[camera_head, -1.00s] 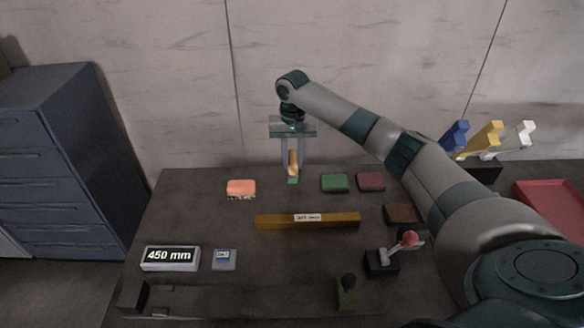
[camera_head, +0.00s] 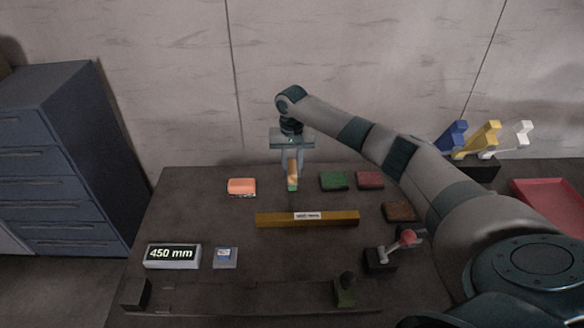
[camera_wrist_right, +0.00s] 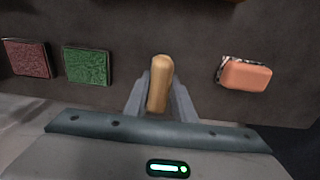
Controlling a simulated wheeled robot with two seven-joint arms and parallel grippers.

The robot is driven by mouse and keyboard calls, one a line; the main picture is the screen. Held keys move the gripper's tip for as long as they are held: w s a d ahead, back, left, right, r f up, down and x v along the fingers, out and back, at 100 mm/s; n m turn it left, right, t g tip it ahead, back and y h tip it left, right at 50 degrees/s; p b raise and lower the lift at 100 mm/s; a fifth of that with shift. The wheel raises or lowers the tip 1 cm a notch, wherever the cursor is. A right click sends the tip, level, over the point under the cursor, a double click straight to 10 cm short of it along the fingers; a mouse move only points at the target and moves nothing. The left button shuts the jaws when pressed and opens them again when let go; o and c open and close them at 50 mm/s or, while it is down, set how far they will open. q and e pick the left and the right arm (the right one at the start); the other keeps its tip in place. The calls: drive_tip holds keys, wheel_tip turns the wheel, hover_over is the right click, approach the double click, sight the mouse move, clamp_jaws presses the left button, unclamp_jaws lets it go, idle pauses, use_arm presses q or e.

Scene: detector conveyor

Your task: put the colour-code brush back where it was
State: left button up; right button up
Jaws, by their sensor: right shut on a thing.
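The brush has an orange-tan wooden handle (camera_head: 292,168) and a green tip (camera_head: 292,187). My right gripper (camera_head: 292,176) is shut on its handle and holds it upright near the back of the table, between the orange block and the green pad. Whether the tip touches the table I cannot tell. In the right wrist view the handle (camera_wrist_right: 160,82) stands between the two fingers and hides the tip. My left gripper is not in view.
An orange block (camera_head: 242,186) lies left of the brush. Green (camera_head: 333,181), red (camera_head: 370,180) and brown (camera_head: 399,211) pads lie to the right. A yellow bar (camera_head: 270,219) lies in front. A 450 mm display (camera_head: 172,256) stands front left.

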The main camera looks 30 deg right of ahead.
drive_tip(key=o, duration=1)
drive_tip(key=shift+f, duration=0.15)
drive_tip(key=shift+r, duration=0.9)
wheel_tip(320, 180, up, 11)
drive_tip(key=shift+f+b, duration=0.2)
drive_tip(key=shift+b, duration=1)
drive_tip(key=shift+f, duration=0.1)
